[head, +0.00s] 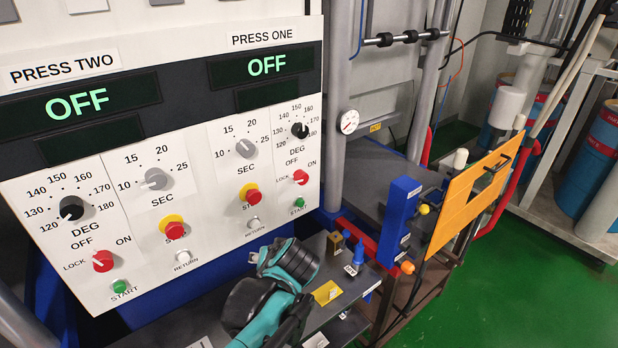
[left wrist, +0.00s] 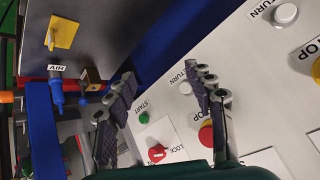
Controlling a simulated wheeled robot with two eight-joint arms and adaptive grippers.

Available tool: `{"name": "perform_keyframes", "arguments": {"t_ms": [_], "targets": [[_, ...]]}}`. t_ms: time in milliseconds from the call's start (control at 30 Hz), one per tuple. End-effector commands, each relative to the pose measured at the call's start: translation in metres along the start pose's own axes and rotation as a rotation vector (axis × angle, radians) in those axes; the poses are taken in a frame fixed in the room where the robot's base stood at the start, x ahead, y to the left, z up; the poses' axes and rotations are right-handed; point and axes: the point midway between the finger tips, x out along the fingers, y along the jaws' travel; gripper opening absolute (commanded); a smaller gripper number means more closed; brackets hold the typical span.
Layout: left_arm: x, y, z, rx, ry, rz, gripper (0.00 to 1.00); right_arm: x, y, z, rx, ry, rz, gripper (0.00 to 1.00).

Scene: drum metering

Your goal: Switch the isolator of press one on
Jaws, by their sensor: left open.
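The isolator of press one (head: 300,177) is a red rotary knob on the white panel, marked OFF, LOCK and ON. It also shows in the left wrist view (left wrist: 157,155), near the base of my fingers. Its exact setting is too small to tell. The PRESS ONE display (head: 267,66) reads OFF. My left gripper (head: 285,262) is in front of the panel's lower edge, below and left of the knob, apart from it. In the left wrist view its two dark fingers (left wrist: 165,85) are spread and empty. My right gripper is not in view.
Close to the knob are a green START button (head: 299,203), a red emergency stop (head: 252,197) and a black DEG dial (head: 300,130). Press two's red isolator (head: 103,261) is at the left. A grey shelf (head: 340,307) with a yellow plate (head: 327,292) lies below.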

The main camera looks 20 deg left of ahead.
Motion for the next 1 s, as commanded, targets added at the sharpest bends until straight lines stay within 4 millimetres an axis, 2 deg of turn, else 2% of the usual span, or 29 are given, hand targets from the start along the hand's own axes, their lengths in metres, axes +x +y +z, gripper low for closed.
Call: {"name": "perform_keyframes", "arguments": {"t_ms": [33,200,400,533,700,833,1000], "targets": [[0.003,0.004,-0.02,-0.009,0.022,-0.041,0.53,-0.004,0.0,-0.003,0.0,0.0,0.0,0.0],[0.017,0.02,-0.09,-0.084,0.161,-0.22,0.53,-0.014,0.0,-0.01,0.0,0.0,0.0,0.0],[0.023,0.061,-0.157,-0.202,0.407,-0.386,0.53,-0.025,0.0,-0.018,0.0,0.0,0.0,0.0],[0.02,0.089,-0.181,-0.272,0.56,-0.441,0.53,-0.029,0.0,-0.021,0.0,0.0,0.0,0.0],[0.015,0.109,-0.193,-0.324,0.676,-0.467,0.53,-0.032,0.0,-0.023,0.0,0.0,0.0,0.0],[0.019,0.109,-0.198,-0.336,0.699,-0.472,0.53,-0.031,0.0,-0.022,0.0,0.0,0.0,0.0],[0.037,0.095,-0.21,-0.336,0.697,-0.474,0.53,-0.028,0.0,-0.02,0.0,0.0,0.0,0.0]]}}
